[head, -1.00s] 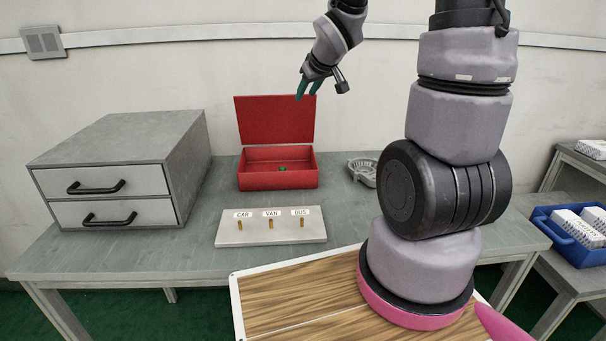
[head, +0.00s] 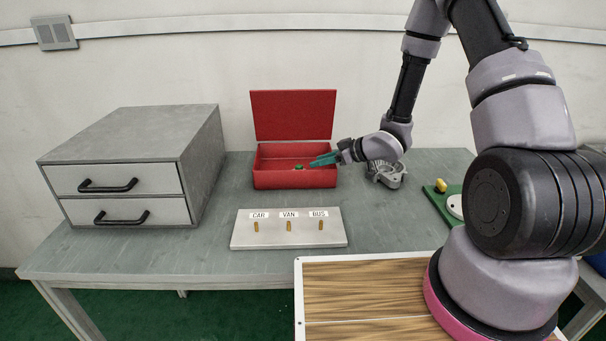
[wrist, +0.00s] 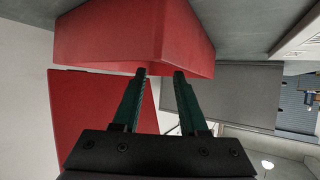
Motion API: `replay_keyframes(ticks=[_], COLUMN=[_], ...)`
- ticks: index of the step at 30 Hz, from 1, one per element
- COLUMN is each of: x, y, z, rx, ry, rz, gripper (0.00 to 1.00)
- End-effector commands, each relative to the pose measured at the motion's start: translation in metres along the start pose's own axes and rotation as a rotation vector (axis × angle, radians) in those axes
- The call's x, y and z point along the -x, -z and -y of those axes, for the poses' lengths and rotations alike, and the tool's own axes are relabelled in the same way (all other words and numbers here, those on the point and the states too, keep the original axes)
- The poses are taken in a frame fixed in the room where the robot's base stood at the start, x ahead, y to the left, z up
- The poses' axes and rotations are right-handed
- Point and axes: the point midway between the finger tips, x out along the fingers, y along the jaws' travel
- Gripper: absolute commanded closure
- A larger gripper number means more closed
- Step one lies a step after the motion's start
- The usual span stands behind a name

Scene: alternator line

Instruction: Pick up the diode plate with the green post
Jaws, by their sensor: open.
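A small green thing (head: 299,167), likely the green post, shows inside the open red box (head: 295,180) in the head view. The plate itself is mostly hidden by the box's front wall. My gripper (head: 318,161) is at the right side of the box, pointing left, with its teal fingers near the box's right rim. In the wrist view my gripper (wrist: 160,75) is open with nothing between its fingers. The fingertips appear close to the red box wall (wrist: 130,40); I cannot tell if they touch. The green post does not show in the wrist view.
The box's raised lid (head: 293,115) stands behind it. A grey drawer cabinet (head: 130,165) is at left. A board with CAR, VAN and BUS pegs (head: 288,238) lies in front. A grey metal housing (head: 386,175) and a green base with a yellow knob (head: 440,186) are to the right.

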Motion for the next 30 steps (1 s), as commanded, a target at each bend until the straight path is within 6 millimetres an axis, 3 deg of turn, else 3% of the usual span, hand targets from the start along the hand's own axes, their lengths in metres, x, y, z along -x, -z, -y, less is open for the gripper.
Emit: replay_keyframes(ticks=[18, 27, 30], x=[-0.073, -0.077, -0.077], y=[0.0, 0.0, 0.0], z=[-0.001, -0.001, -0.001], rx=[0.001, 0.0, 0.0], ry=[-0.001, -0.003, -0.003], rz=[0.002, 0.002, 0.002], gripper=[0.57, 0.57, 0.96])
